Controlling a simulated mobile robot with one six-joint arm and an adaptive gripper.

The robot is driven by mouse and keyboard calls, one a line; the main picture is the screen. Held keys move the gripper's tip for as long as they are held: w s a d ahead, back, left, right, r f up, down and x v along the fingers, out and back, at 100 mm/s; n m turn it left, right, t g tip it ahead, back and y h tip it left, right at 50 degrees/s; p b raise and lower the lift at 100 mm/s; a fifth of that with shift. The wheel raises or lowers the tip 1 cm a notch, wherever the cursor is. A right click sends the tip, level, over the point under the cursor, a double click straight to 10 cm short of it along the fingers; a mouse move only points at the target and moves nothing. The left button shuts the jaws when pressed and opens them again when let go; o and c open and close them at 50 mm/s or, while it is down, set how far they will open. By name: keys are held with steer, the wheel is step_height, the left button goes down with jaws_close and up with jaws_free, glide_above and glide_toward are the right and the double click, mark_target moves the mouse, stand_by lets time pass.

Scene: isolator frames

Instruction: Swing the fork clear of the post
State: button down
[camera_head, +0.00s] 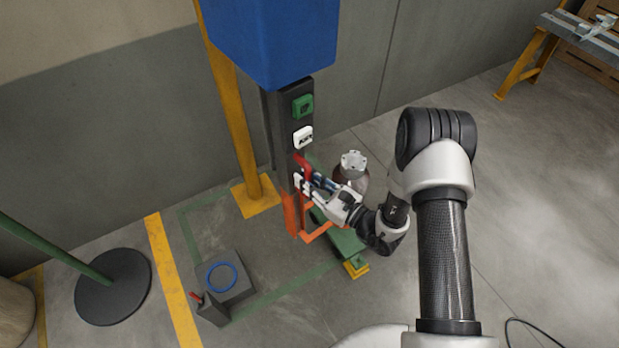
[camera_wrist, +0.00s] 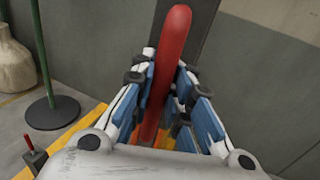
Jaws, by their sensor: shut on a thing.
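The post (camera_head: 280,130) is a dark upright column under a blue box. A red bar (camera_head: 304,165), which looks like the handle of the fork, stands upright close against the post's right side. My gripper (camera_head: 301,181) comes from the right and is shut on the red bar. In the wrist view the red bar (camera_wrist: 168,50) rises between the two blue and white fingers, with the dark post behind it. An orange part (camera_head: 291,215) sits low at the post; whether it joins the red bar is hidden by my gripper.
A green button (camera_head: 303,105) and a white plate (camera_head: 303,137) are on the post. A yellow pole (camera_head: 240,130) stands left of it. A grey box with a blue ring (camera_head: 221,276) is on the floor. A brownish vessel (camera_head: 352,172) stands behind my gripper.

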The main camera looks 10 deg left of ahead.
steer(key=shift+s+f, duration=0.2)
steer(key=c, duration=2)
jaws_free()
steer(key=shift+o, duration=1.2)
steer(key=shift+s+d+r, duration=0.1)
steer(key=shift+d, duration=0.05)
steer(key=shift+o, duration=1.1)
steer(key=shift+r, duration=0.1)
steer(key=v, duration=1.2)
